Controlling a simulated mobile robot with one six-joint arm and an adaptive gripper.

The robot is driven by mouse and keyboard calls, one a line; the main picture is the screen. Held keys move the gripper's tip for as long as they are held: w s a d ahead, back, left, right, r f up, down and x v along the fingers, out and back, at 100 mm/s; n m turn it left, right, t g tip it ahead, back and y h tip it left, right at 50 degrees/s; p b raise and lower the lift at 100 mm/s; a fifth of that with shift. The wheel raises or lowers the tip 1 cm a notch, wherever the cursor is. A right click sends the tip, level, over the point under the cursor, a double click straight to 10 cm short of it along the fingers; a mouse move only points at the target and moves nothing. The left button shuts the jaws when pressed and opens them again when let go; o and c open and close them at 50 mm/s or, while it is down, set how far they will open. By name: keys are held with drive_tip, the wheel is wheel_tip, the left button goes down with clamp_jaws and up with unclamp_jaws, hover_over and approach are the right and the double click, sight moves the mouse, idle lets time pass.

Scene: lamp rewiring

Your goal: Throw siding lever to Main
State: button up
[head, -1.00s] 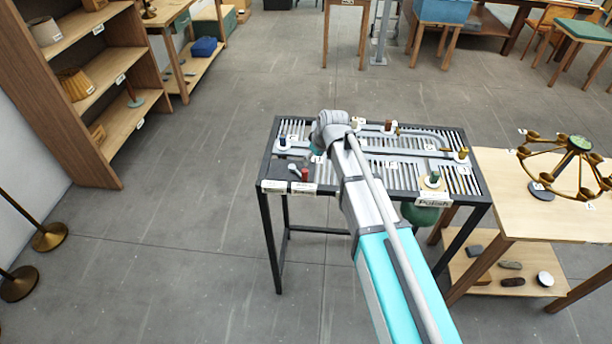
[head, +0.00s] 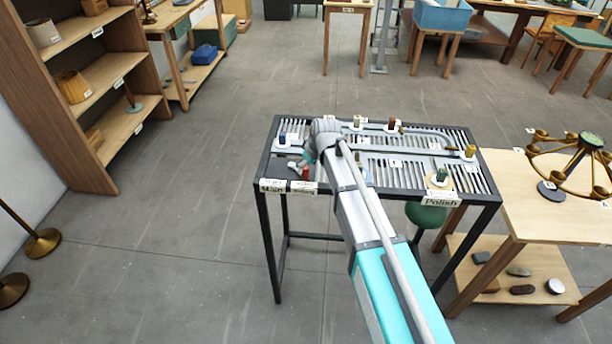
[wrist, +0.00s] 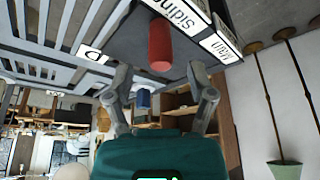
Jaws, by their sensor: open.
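The red upright handle (head: 305,173) of the siding lever stands at the front left of the slatted rack, close behind the "Main" label (head: 272,185) and the "Siding" label (head: 303,187). In the wrist view the red handle (wrist: 160,45) appears beyond the fingertips, roughly centred between them. The "Siding" label (wrist: 181,12) and "Main" label (wrist: 220,47) show beside it there. My gripper (wrist: 165,82) is open and empty, its two grey fingers spread apart.
Other coloured knobs stand on the rack: blue (head: 282,139), green (head: 441,175) and yellow (head: 470,151). The blue knob (wrist: 144,99) also shows between my fingers in the wrist view, farther off. A table with a brass ring fixture (head: 585,150) stands to the right.

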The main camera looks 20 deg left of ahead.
sight(307, 168)
drive_tip(key=shift+b+x, duration=1.4)
drive_tip(key=shift+x, duration=0.5)
clamp_jaws()
drive_tip(key=shift+s+d, duration=0.1)
drive_tip(key=shift+d, duration=0.05)
